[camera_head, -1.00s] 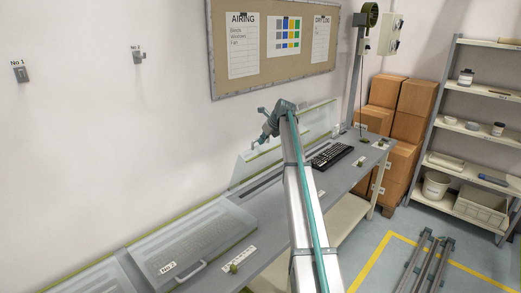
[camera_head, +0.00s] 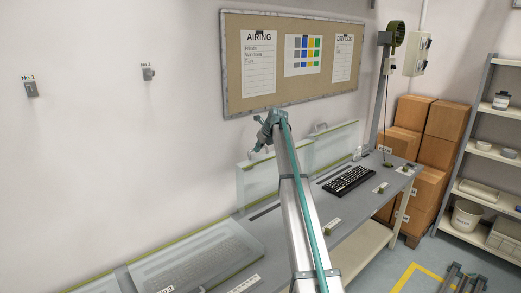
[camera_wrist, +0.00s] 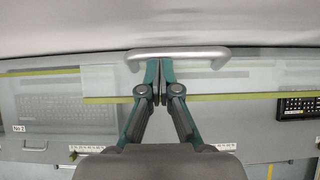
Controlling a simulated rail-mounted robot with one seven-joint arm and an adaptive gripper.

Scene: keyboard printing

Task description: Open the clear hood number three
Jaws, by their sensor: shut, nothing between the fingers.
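A clear hood (camera_head: 258,186) stands raised behind and left of my arm, between the closed hood No 2 and the uncovered keyboard; I take it as number three, though no number on it is readable. In the wrist view a grey bar handle (camera_wrist: 205,53) crosses in front of clear panels with a green edge strip. My gripper (camera_wrist: 160,62) is shut and empty, its fingertips at the handle's middle; I cannot tell whether they touch it.
Hood No 2 (camera_head: 195,262) lies closed over a keyboard at lower left. Another clear hood (camera_head: 335,145) stands raised right of my arm, behind a black keyboard (camera_head: 348,180). The bench (camera_head: 345,218) holds small labels and knobs along its front. Boxes and shelves stand at right.

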